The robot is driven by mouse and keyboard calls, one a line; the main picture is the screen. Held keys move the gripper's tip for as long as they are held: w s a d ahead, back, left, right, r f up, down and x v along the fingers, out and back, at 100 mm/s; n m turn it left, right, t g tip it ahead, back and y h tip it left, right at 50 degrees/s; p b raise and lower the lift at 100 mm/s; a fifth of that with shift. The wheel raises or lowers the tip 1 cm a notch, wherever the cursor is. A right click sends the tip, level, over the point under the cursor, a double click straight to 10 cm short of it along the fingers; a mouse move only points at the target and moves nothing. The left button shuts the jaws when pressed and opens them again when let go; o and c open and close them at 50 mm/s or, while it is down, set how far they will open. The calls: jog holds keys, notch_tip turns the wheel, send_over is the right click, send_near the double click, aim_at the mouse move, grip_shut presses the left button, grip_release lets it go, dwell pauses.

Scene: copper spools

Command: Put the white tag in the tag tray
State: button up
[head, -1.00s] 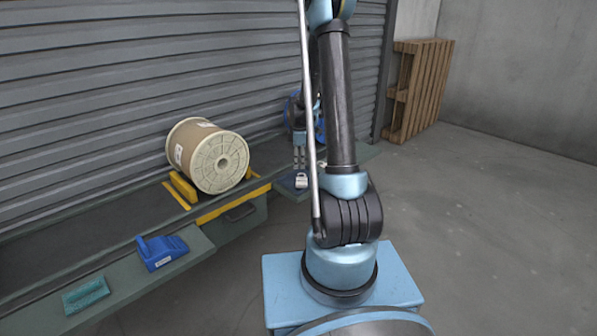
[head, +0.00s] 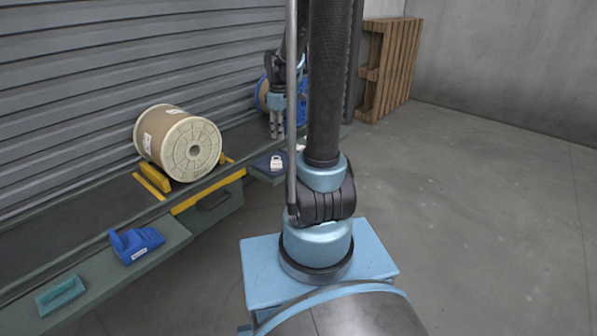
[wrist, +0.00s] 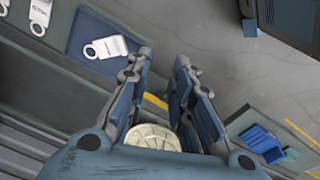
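The white tag (head: 277,162), a flat piece with a ring at one end, lies on the dark blue tag tray (head: 262,172) at the far end of the bench. In the wrist view the tag (wrist: 107,47) lies inside the tray's blue area (wrist: 84,32), clear of the fingers. My gripper (head: 277,135) hangs above the tray, apart from the tag. In the wrist view my gripper (wrist: 160,75) has its fingers spread with nothing between the tips. Part of the tray is hidden behind my arm in the head view.
A large pale spool (head: 178,142) rests on yellow chocks on the bench. A blue tool (head: 135,245) and a teal piece (head: 60,296) lie on the front ledge. Other pale tags (wrist: 39,14) lie beside the tray. A wooden pallet (head: 390,68) leans at the back wall.

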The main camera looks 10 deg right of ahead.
jog(key=s+f+m+t, duration=0.1)
jog(key=s+m, duration=0.9)
jog(key=s, duration=1.6)
jog(key=shift+d+f+m, duration=0.3)
jog(key=shift+d+m, duration=0.1)
